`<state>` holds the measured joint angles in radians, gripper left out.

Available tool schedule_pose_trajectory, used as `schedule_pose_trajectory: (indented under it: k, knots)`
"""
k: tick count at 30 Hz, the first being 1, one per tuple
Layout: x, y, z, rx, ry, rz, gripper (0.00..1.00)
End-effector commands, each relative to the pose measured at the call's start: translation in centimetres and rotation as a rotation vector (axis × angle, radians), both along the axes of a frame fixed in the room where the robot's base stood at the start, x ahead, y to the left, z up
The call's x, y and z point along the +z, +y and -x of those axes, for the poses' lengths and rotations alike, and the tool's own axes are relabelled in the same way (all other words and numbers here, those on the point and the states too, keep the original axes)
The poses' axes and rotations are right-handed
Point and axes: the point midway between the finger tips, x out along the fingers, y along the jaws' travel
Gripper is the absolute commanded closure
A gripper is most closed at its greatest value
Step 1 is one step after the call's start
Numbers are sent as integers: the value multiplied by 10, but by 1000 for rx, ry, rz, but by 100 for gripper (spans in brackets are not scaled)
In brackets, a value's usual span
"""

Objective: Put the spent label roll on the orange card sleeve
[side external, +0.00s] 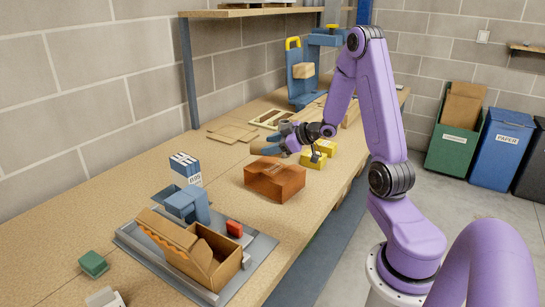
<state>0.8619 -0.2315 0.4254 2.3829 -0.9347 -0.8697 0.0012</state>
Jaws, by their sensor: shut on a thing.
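My gripper (272,144) is near the middle of the bench, pointing left, with its fingers shut on a small brown thing (262,149), which looks like the spent label roll. The fingers partly cover it, and its full shape is too small to tell. The orange card sleeve (275,183) appears to be the orange-brown, box-like piece on the bench, below and slightly right of the held thing in the picture. The held thing appears above the bench and apart from the sleeve.
Flat card (232,131) lies behind. A green block (93,264) is at front left. Bare bench lies left of the sleeve.

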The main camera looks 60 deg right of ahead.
Motion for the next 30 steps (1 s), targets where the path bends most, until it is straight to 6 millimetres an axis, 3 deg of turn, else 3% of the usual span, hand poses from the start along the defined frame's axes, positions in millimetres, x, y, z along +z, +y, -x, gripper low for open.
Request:
schedule_pose_trajectory:
  k: [12, 25, 26, 27, 30]
  knots:
    - [-36, 0, 0, -2, 1, 0, 80]
    - [-40, 0, 0, -2, 0, 1, 80]
    - [-40, 0, 0, -2, -1, 1, 41]
    - [-39, 0, 0, -1, -1, 2, 28]
    - [-39, 0, 0, -1, -1, 2, 25]
